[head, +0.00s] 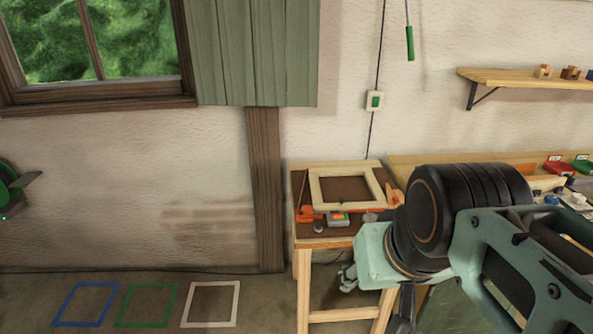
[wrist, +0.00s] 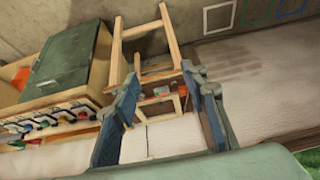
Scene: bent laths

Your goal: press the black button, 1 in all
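My gripper (wrist: 160,82) is open and empty in the wrist view, its two blue-grey fingers wide apart. The small wooden table with a brown top (wrist: 142,62) shows beyond and between the fingers; this view is turned over. In the head view a small grey box (head: 338,219) with orange and green marks lies on that table near its front edge. A small dark grey disc (head: 318,228) lies just left of it. I cannot make out a black button for certain in either view. My arm fills the lower right of the head view and hides part of the scene.
A wooden frame (head: 345,187) lies on the small table (head: 305,242), with orange clamp parts near it. A longer bench with bins stands to the right. A green wall switch (head: 375,101) is above. Blue, green and white floor outlines lie at lower left, on clear floor.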

